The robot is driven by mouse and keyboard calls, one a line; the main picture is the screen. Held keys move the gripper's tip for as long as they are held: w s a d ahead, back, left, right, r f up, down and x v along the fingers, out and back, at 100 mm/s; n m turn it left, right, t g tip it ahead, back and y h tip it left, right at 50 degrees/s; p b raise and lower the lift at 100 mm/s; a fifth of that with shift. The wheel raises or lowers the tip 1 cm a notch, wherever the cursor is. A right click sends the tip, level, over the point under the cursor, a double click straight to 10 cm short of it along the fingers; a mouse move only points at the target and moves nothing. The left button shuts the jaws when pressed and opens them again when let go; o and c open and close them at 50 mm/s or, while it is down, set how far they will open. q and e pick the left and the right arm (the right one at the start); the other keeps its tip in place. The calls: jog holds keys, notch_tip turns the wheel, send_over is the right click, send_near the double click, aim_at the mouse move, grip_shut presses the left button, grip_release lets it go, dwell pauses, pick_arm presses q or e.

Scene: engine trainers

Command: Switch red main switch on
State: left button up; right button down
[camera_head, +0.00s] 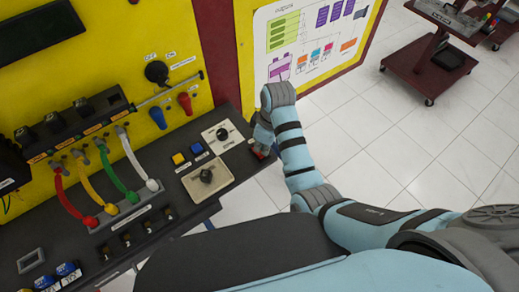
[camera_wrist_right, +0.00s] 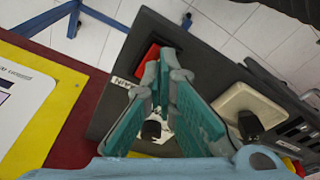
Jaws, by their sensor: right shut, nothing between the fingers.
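The red main switch (camera_head: 258,153) is at the right end of the dark bench panel, partly covered by my right gripper (camera_head: 262,143) in the head view. In the right wrist view the red switch (camera_wrist_right: 148,57) shows as a red block beside the fingertips, with a white label near it. My right gripper (camera_wrist_right: 167,62) is shut and empty. Its fingertips are at the switch's edge; I cannot tell whether they touch it. The switch position is not clear. My left gripper is not in view.
A black rotary knob (camera_head: 222,134) on a white plate is left of the switch. A beige plate with a dark knob (camera_head: 207,177) and blue and yellow buttons (camera_head: 179,158) are nearby. The yellow panel (camera_head: 205,98) stands behind. Tiled floor (camera_head: 380,130) lies to the right.

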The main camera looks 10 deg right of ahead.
jog(key=shift+f+b, duration=0.3)
jog(key=shift+f, duration=0.6)
dwell(0.4)
notch_tip(320, 180, up, 3)
jog(key=shift+f+p, duration=0.1)
jog(key=shift+p, duration=0.9)
jog(key=shift+r, duration=2.1)
